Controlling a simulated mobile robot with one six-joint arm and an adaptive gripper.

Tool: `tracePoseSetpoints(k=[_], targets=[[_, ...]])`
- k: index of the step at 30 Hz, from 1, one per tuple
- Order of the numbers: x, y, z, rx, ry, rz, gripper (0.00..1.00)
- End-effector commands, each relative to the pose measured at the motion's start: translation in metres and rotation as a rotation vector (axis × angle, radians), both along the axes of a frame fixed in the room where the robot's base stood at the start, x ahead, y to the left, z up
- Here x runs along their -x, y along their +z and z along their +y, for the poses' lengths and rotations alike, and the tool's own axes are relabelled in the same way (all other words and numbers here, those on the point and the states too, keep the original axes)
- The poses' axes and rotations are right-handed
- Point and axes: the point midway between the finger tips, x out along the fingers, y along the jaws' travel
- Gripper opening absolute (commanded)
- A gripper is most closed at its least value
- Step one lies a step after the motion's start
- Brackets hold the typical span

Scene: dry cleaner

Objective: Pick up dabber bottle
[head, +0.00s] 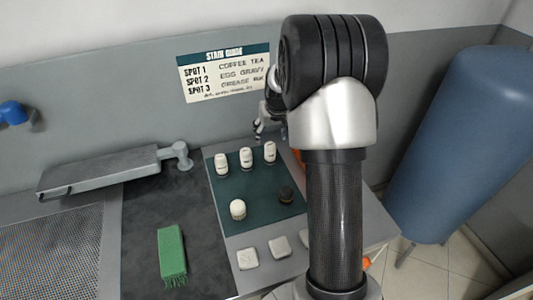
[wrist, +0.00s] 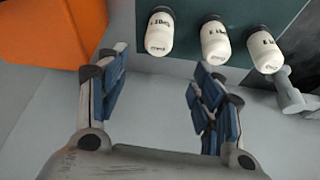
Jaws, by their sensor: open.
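Three white bottles with dark print stand in a row at the back of a dark green mat (head: 260,208): a left one (head: 221,164), a middle one (head: 246,158) and a right one (head: 270,152). The print is too small to tell which is the dabber bottle. My gripper (wrist: 160,62) is open and empty. In the wrist view one white bottle (wrist: 160,32) stands just beyond the gap between the fingers, apart from them; two more (wrist: 214,41) (wrist: 264,51) stand to its right. In the head view my gripper (head: 262,128) is behind the row, partly hidden by my arm.
An orange object (wrist: 50,30) is left in the wrist view. A grey board (head: 105,170) stands left.

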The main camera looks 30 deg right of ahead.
Motion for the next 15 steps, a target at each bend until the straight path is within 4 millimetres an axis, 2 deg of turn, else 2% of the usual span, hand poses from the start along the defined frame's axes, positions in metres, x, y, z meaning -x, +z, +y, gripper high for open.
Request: tracePoseSetpoints(k=[1, 6, 10, 15], targets=[[-0.004, -0.015, -0.001, -0.002, 0.0, 0.003, 0.61], [-0.017, -0.048, -0.006, -0.002, 0.0, 0.002, 0.61], [-0.024, -0.064, -0.009, 0.0, 0.0, 0.0, 0.61], [-0.027, -0.072, -0.01, 0.0, 0.0, 0.0, 0.61]])
